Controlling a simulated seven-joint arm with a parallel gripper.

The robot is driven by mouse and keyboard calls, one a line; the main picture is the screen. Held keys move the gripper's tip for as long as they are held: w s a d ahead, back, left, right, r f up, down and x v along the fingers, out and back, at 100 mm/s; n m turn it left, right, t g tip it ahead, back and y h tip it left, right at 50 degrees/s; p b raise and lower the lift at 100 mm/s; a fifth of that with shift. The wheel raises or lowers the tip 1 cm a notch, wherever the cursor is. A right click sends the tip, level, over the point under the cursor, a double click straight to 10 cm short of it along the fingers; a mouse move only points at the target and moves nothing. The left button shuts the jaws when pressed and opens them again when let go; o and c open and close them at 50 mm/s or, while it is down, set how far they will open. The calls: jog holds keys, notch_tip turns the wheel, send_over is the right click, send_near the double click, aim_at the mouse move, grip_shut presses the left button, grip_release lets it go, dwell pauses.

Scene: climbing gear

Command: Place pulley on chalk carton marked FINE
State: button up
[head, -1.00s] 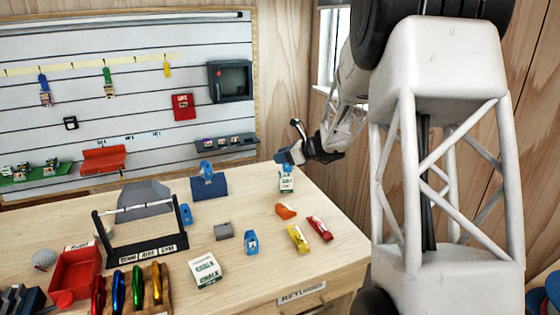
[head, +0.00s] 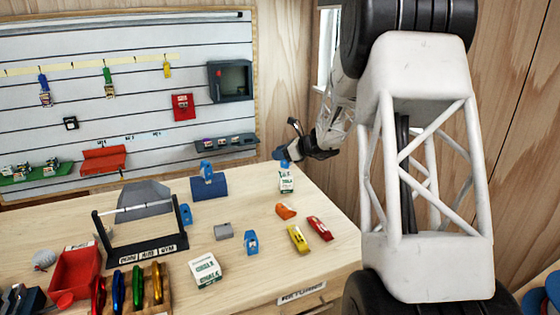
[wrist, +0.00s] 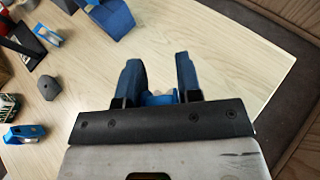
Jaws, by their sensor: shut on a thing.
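My gripper (head: 283,153) is above the far right part of the table. In the wrist view its two blue fingers (wrist: 160,62) are shut on a small blue thing, seemingly a pulley (wrist: 161,98), mostly hidden between them. An upright white and green chalk carton (head: 286,182) stands just below the gripper in the head view; whether they touch I cannot tell. A second white chalk carton (head: 205,269) lies near the front of the table. The word FINE is not readable on either. Another blue pulley-like piece (head: 251,242) stands right of the lying carton.
Orange (head: 286,210), yellow (head: 298,239) and red (head: 319,228) pieces lie at the right. A grey block (head: 223,231), a blue stand (head: 209,187), a black rack (head: 150,250) and a red bin (head: 74,274) fill the middle and left. Bare tabletop surrounds the upright carton.

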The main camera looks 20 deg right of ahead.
jog(key=shift+f, duration=1.35)
jog(key=o, duration=0.9)
jog(key=shift+f, duration=0.15)
jog(key=shift+o, duration=0.2)
jog(key=shift+r, duration=0.2)
jog(key=v, duration=1.2)
